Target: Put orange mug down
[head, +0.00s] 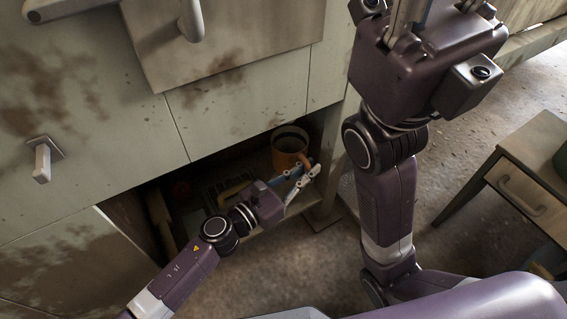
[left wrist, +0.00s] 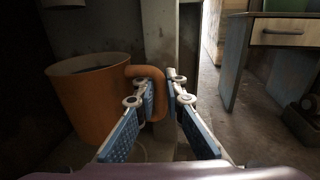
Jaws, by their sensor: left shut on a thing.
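The orange mug (head: 290,150) is upright inside the dark open compartment of the cabinet (head: 230,110), near its right end. It shows large at the left of the left wrist view (left wrist: 90,100), with its handle (left wrist: 150,72) pointing right. My left gripper (head: 310,170) reaches into the compartment from the front. Its blue-padded fingers (left wrist: 160,82) are closed on the mug handle. I cannot tell whether the mug's base touches the compartment floor. My right gripper (head: 405,15) is at the top edge of the head view, mostly cut off.
A yellow item (head: 235,190) and other dim things lie in the compartment left of the mug. A cabinet post (head: 333,150) stands just right of the mug. A small wooden table with a drawer (head: 525,185) stands at the right, with bare floor (head: 455,150) between.

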